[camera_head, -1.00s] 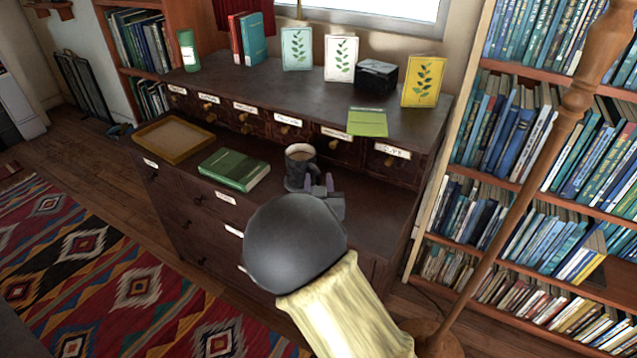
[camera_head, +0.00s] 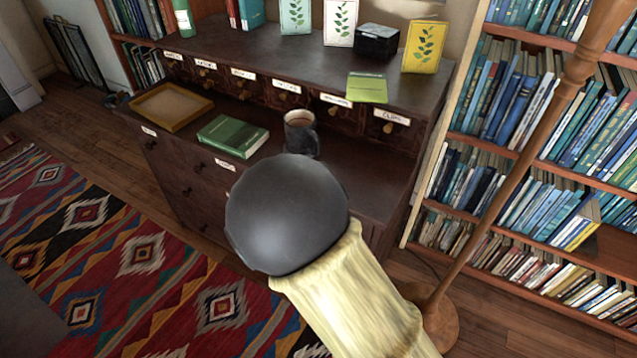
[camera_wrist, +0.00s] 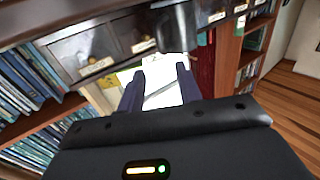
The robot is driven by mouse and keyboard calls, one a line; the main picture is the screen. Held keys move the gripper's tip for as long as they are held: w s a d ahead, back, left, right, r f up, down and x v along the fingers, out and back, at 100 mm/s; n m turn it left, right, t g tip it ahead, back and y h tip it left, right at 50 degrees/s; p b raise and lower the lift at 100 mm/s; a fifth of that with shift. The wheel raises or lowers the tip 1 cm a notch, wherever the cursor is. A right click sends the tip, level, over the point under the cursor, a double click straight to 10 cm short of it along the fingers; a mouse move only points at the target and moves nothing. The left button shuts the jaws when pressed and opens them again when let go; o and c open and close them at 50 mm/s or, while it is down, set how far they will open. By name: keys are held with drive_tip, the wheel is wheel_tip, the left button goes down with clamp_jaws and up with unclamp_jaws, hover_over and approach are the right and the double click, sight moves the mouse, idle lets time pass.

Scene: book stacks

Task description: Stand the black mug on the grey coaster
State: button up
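The black mug (camera_head: 301,136) stands upright on the lower ledge of the dark wooden cabinet, right of a green book, with brown contents and its handle to the right. A dark rounded shape at the top of the wrist view (camera_wrist: 176,28) looks like the mug, beyond the fingertips. My gripper (camera_wrist: 159,80) is open, with nothing between its two fingers. In the head view my own arm hides the gripper. I cannot make out a grey coaster in either view.
On the ledge lie the green book (camera_head: 233,136) and a wooden tray (camera_head: 171,106). A green card (camera_head: 367,88), a black box (camera_head: 376,42) and a yellow card (camera_head: 423,46) sit on the top. A wooden pole (camera_head: 520,160) stands before the bookshelves at right.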

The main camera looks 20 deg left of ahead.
drive_tip(key=shift+s+d, duration=0.25)
drive_tip(key=shift+s, duration=0.25)
idle(0.4)
drive_tip(key=w+d+f+m+g+h, duration=0.1)
drive_tip(key=w+d, duration=0.1)
drive_tip(key=d, duration=0.1)
drive_tip(key=w+d+f+g+h, duration=0.1)
drive_tip(key=d, duration=0.3)
drive_tip(key=w+d+m+g+h, duration=0.1)
drive_tip(key=w+d+h, duration=0.1)
drive_tip(key=d, duration=0.1)
drive_tip(key=shift+w+d+f+m+g, duration=0.25)
drive_tip(key=shift+w+f+m+g, duration=0.05)
drive_tip(key=shift+f, duration=0.1)
drive_tip(key=s+d+m+g+h, duration=0.1)
drive_tip(key=s+d+g, duration=0.4)
drive_tip(key=d, duration=0.8)
drive_tip(key=s+d+m+g+h, duration=0.1)
drive_tip(key=s+d+g+h, duration=0.1)
drive_tip(key=s+d+g, duration=0.3)
drive_tip(key=s+d, duration=0.4)
drive_tip(key=d, duration=0.4)
drive_tip(key=shift+d+r+h, duration=0.25)
drive_tip(key=shift+d+h, duration=0.05)
drive_tip(key=shift+d, duration=0.1)
drive_tip(key=shift+o, duration=0.2)
drive_tip(key=shift+w, duration=0.1)
